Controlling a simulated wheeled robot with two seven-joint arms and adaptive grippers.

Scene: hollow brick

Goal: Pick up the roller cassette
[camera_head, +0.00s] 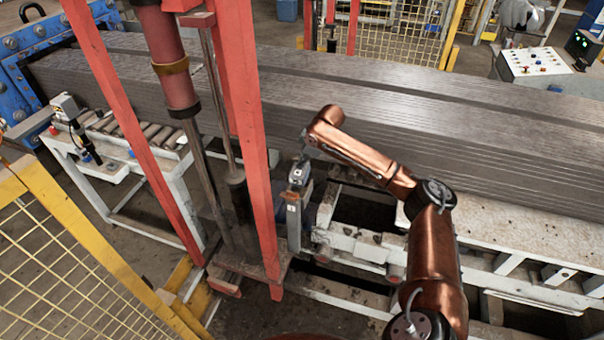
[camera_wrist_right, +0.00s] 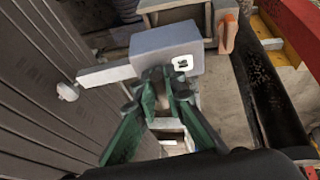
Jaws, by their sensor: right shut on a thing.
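A grey block with a white square mark (camera_wrist_right: 168,50), apparently the roller cassette, is between the green fingers of my right gripper (camera_wrist_right: 160,98) in the right wrist view. A light bar (camera_wrist_right: 105,75) ending in a small round tip sticks out of its left side, close to the stack of grey bricks. The fingers are closed around its near part, and their exact contact is partly hidden. In the head view the block (camera_head: 298,173) shows small at the top of a grey upright, below the end of my copper right arm. My left gripper is not in view.
The long grey extruded brick column (camera_head: 430,110) runs behind my gripper. A red press frame (camera_head: 250,120) stands close on its left. A white-framed bench with rollers (camera_head: 150,133) is further left, and a yellow mesh fence (camera_head: 60,270) is at front left.

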